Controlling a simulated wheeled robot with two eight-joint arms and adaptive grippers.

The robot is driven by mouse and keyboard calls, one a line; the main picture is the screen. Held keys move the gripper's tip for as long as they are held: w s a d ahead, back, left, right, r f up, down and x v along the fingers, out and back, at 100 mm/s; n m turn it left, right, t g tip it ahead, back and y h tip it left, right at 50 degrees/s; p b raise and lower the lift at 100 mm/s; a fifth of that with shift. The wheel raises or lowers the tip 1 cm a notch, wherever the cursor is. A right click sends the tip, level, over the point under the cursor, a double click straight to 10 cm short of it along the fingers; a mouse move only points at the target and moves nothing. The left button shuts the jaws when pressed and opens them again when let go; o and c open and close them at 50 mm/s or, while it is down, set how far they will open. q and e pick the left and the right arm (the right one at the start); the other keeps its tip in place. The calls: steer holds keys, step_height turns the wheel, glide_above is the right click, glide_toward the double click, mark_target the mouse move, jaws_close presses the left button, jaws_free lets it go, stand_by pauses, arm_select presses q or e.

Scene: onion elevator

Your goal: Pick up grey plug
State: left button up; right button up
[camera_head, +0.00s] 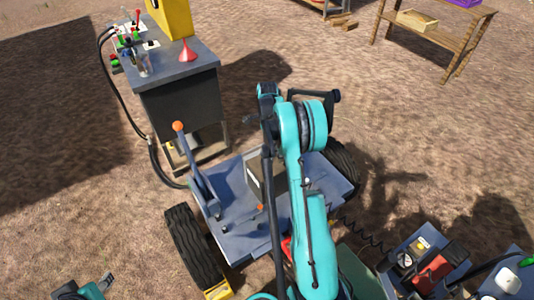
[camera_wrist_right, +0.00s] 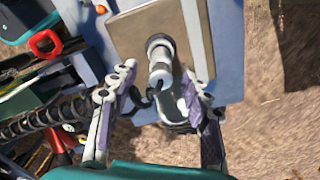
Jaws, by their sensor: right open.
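In the right wrist view, the grey plug (camera_wrist_right: 161,66) is a short light-grey cylinder with a darker ring, in front of a brownish panel (camera_wrist_right: 133,30). A dark curved piece and a grey coiled part are close below it. My right gripper (camera_wrist_right: 157,82) is open, with its two fingers apart on either side of the plug's line. I see no clear contact with the plug. In the head view, my turquoise right arm reaches over the blue-grey wheeled frame (camera_head: 235,228) and hides the plug and the right gripper.
A dark cabinet (camera_head: 183,105) with controls and a red funnel (camera_head: 188,50) stands at the upper left. An orange-knobbed lever (camera_head: 188,150) rises from the frame. A red-and-black machine (camera_head: 432,270) is at lower right. A wooden table (camera_head: 440,30) stands far back; open ground lies between.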

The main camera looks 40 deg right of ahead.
step_height(320, 180, down, 5)
steer(key=shift+r+b, duration=0.15)
steer(key=shift+b, duration=0.95)
steer(key=shift+w+f, duration=0.1)
steer(key=shift+f, duration=0.3)
steer(key=shift+r, duration=0.1)
steer(key=shift+c, duration=1)
jaws_close()
